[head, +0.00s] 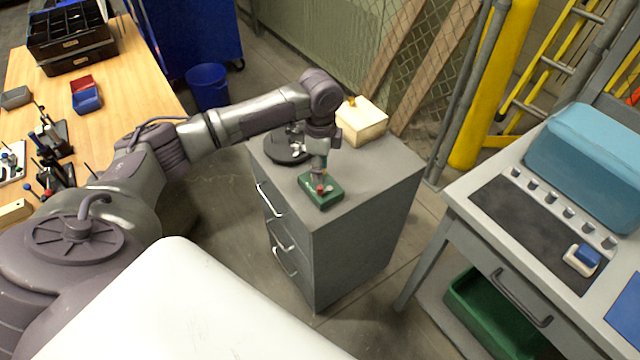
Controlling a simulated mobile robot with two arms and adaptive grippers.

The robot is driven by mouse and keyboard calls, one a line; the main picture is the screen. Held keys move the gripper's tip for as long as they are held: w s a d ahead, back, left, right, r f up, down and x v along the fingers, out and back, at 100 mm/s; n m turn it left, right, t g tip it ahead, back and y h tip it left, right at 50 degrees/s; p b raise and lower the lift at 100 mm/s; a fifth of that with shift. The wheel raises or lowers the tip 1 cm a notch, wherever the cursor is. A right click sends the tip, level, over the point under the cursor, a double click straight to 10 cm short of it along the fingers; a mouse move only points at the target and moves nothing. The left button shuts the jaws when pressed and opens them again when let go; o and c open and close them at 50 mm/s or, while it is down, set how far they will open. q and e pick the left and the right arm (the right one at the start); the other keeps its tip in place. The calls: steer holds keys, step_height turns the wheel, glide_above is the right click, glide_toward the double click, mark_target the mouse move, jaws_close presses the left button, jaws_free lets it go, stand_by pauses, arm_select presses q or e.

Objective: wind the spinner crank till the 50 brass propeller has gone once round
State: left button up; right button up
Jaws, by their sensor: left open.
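A green block-shaped device (323,197) with a small red knob (320,188) on top sits near the front corner of the grey cabinet; it looks like the spinner, but its crank is too small to make out clearly. My left gripper (320,180) points down right over it, open, with its fingers around or just beside the red knob; I cannot tell whether they touch it. The arm and gripper hide part of the device's top. I cannot make out a brass propeller for sure. My right gripper is not in view.
The grey cabinet (365,215) also holds a dark round base (286,150) behind my gripper and a cream box (362,122) with a small orange piece on top. A wooden bench (125,100) stands left, a grey workbench (465,178) right. Floor lies between them.

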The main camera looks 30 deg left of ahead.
mark_target(320, 187)
arm_select(q)
step_height(320, 187, down, 7)
stand_by(0.3)
jaws_close()
